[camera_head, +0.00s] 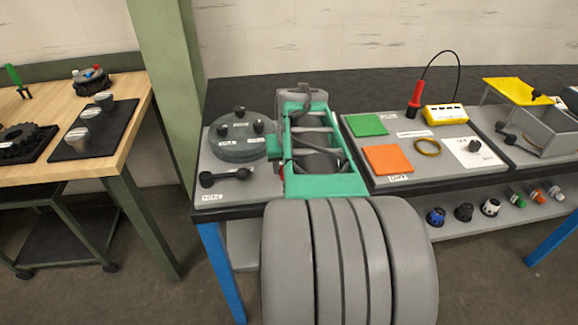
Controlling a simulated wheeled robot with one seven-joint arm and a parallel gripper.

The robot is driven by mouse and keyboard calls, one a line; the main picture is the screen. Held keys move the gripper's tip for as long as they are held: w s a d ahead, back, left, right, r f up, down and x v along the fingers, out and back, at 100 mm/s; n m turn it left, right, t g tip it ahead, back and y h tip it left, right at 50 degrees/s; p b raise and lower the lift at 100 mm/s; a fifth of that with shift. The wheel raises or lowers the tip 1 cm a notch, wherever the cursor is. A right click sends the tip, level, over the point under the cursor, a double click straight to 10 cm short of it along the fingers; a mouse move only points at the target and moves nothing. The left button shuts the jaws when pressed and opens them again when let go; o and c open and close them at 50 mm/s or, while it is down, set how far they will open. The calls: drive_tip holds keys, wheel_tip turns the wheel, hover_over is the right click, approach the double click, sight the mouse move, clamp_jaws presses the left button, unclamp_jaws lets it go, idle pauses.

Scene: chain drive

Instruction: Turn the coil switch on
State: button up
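I cannot tell for certain which part is the coil switch, as the labels are too small to read. A small black knob (474,146) stands on a white labelled plate on the right-hand grey panel. A black lever-like handle (226,176) lies at the front of the left-hand grey panel. An amber ring like a coil (428,147) lies just left of the white plate. My arm, with large grey rounded links and a teal frame, rises in the middle between these panels. I cannot make out my gripper's fingertips or their opening, and nothing held shows.
The right panel carries a green square (367,124), an orange square (388,159) and a yellow box (446,114) with a red probe (415,98). A round grey disc with black knobs (242,138) is at left. A grey open box (553,128) stands far right.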

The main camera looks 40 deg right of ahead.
idle(0.3)
drive_tip(key=o, duration=1.4)
drive_tip(key=shift+c, duration=0.2)
drive_tip(key=shift+r, duration=0.1)
drive_tip(key=v, duration=0.7)
drive_tip(key=shift+s+r, duration=0.2)
drive_tip(key=shift+r, duration=0.1)
drive_tip(key=shift+a, duration=0.15)
